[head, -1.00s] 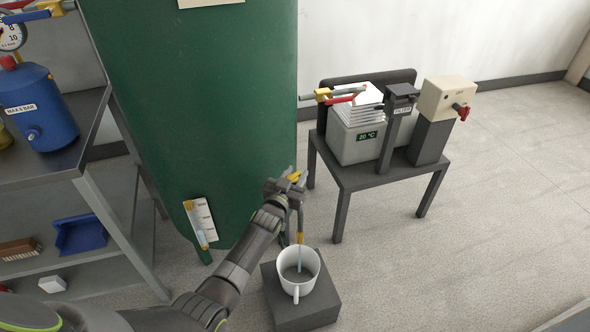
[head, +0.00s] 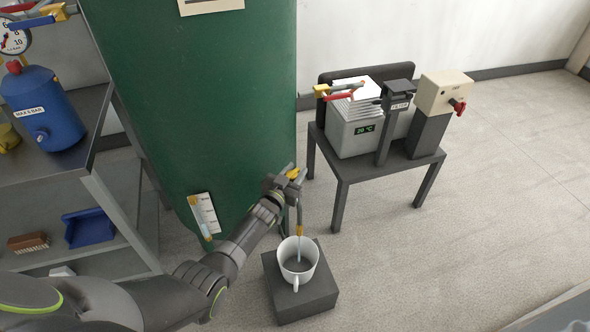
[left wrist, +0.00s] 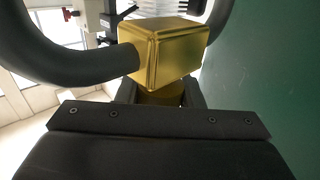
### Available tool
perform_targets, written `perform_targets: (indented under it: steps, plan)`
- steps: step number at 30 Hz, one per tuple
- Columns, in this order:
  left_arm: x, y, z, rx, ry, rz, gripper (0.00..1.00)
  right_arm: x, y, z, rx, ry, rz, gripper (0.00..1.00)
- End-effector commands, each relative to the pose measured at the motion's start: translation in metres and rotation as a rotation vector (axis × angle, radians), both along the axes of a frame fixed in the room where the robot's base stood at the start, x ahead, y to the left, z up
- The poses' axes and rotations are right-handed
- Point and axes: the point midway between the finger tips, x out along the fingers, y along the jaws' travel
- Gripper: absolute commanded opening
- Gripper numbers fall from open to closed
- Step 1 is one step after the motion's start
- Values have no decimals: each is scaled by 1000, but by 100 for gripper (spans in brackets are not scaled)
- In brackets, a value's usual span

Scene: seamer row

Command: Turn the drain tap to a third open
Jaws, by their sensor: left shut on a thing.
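The drain tap (head: 294,174) is a small brass fitting low on the right side of the green tank (head: 200,110). A thin spout drops from it to a brass tip over a white mug (head: 309,254). A pale bluish streak shows between the tip and the mug; I cannot tell whether it is running liquid. My left gripper (head: 281,183) is at the tap and shut on it. In the left wrist view the tap's brass block (left wrist: 170,50) fills the middle, close to the dark jaws. The gripped part and the handle's angle are mostly hidden. My right gripper is not in view.
The mug stands on a dark block (head: 315,300). A dark table (head: 345,178) to the right holds a grey bath, a filter post and a switch box (head: 446,92); a red-handled tap (head: 335,92) juts left from it. Right floor is clear.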

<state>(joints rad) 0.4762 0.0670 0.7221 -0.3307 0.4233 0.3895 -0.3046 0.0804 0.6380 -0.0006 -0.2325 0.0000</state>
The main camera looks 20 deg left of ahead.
Motion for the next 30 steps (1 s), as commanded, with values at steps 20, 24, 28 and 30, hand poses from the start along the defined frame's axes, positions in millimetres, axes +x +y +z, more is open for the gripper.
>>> perform_targets:
  steps: [20, 24, 28, 30]
  plan:
    - [-5, 0, -7, 0, 15, -10, 11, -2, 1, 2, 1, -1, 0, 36]
    - [-4, 0, -6, 0, 13, -10, 49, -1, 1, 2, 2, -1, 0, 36]
    - [-3, 0, -4, 0, 9, -10, 55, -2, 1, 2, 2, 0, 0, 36]
    - [-3, 0, -4, 0, 8, -10, 55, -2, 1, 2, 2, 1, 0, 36]
